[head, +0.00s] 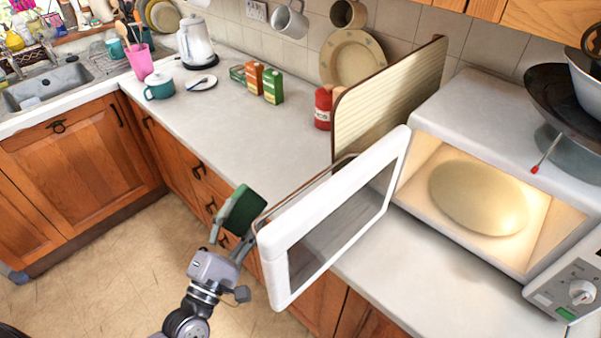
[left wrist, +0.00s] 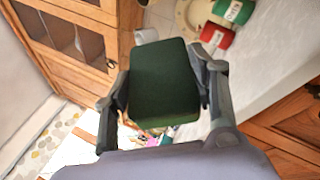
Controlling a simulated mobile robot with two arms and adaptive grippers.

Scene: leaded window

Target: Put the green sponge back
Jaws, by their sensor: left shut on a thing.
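The green sponge (head: 243,209) is a dark green block, held in the air in front of the counter's front edge. My left gripper (head: 232,216) is shut on it, left of the open microwave door. In the left wrist view the sponge (left wrist: 163,82) sits between the two fingers, with a finger against each side. My right gripper is not in view. The sink (head: 48,88) is at the far left, with a small pale thing in it that I cannot make out.
The open microwave door (head: 335,222) juts over the counter edge, close to the sponge. A ribbed board (head: 385,98) stands behind it. A red tin (head: 323,108), cartons (head: 272,87), a teal mug (head: 159,86) and a kettle (head: 197,42) stand at the back. The middle counter (head: 245,128) is clear.

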